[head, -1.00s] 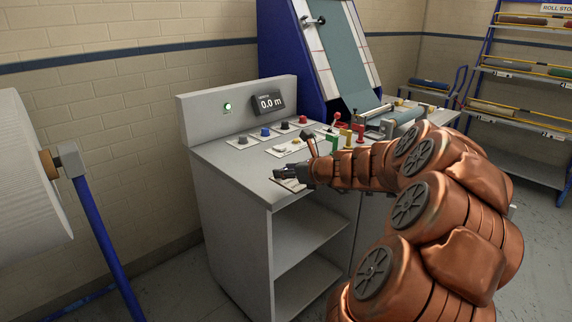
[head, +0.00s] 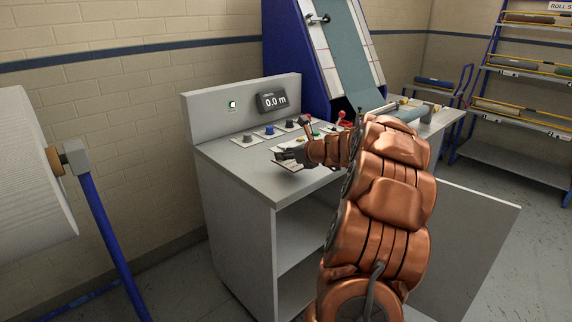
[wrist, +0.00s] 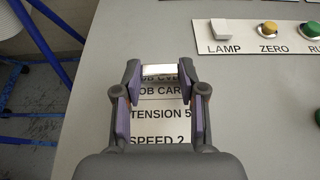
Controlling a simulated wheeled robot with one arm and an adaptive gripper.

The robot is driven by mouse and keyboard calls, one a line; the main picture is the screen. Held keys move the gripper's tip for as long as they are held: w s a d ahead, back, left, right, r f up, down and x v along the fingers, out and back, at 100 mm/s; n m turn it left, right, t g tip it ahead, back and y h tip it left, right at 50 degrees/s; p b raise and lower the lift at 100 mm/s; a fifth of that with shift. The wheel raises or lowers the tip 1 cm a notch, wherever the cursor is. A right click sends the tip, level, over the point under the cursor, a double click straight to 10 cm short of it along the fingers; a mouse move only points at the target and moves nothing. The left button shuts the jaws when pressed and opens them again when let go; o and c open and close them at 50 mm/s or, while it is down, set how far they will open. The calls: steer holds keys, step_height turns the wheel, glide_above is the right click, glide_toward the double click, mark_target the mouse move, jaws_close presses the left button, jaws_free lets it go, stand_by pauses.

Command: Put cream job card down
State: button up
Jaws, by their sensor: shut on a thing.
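The cream job card (wrist: 160,118) is between the fingers of my gripper (wrist: 160,92) in the wrist view. Its print reads in part "JOB CARD", "TENSION 5" and "SPEED 2". My gripper is shut on it, with a finger at each side. In the head view the card (head: 288,164) shows as a pale, flat piece under my gripper (head: 280,158), over the grey console top (head: 236,160). I cannot tell whether the card touches the top.
A control strip with a lamp switch (wrist: 221,30), a zero button (wrist: 269,28) and a green button (wrist: 312,29) lies beyond the gripper. A display (head: 272,102) reads 0.0 m. The console top's left part is clear. A white roll (head: 30,160) stands at left.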

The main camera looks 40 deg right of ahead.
mark_target(287, 171)
steer(key=shift+w+f+b, duration=0.1)
steer(key=shift+f+b, duration=0.35)
steer(key=shift+f, duration=1.4)
steer(key=o, duration=1.1)
steer(key=shift+d+f, duration=0.1)
